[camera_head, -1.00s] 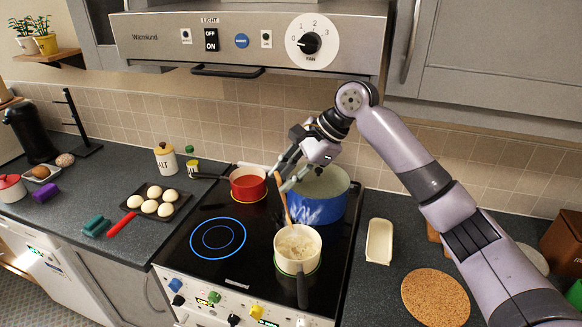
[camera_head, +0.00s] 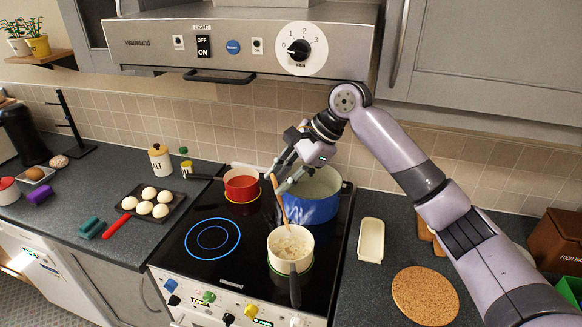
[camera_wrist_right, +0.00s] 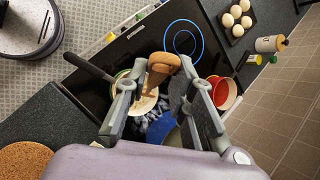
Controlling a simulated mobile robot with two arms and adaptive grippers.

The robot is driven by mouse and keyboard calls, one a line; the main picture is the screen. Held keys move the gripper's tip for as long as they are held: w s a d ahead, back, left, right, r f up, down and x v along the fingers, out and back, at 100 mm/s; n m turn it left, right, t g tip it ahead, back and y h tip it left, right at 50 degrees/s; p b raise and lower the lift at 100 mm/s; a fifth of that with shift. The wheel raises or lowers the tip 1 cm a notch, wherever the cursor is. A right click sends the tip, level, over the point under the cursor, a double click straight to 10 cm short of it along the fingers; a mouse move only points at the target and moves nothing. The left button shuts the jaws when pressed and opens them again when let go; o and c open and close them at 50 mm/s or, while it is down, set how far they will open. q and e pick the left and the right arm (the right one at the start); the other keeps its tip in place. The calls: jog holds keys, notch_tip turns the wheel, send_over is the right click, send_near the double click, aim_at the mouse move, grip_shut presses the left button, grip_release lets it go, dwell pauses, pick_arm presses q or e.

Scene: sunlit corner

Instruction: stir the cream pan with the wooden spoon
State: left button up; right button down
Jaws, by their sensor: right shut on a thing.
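The cream pan (camera_head: 277,244) stands on the front right of the black hob, with its dark handle toward the front and pale, lumpy contents inside. The wooden spoon (camera_head: 283,205) stands tilted in it, its lower end in the contents. My right gripper (camera_head: 276,179) is shut on the spoon's upper part, above and behind the cream pan. In the right wrist view the spoon's end (camera_wrist_right: 163,65) shows between the fingers, and the cream pan (camera_wrist_right: 122,76) lies partly hidden behind the left finger. My left gripper is not in view.
A blue pot (camera_head: 318,207) stands close behind the cream pan, and a red pan (camera_head: 241,187) stands at the back left of the hob (camera_head: 190,262). A front left ring glows blue. A tray of eggs (camera_head: 128,200) lies left, a cork mat (camera_head: 425,297) right.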

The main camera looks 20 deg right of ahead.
notch_tip(320, 180, down, 11)
jog(key=d, duration=0.1)
jog(key=shift+r, duration=0.15)
dwell(1.4)
jog(key=shift+w+d, duration=0.1)
jog(key=shift+w, duration=0.1)
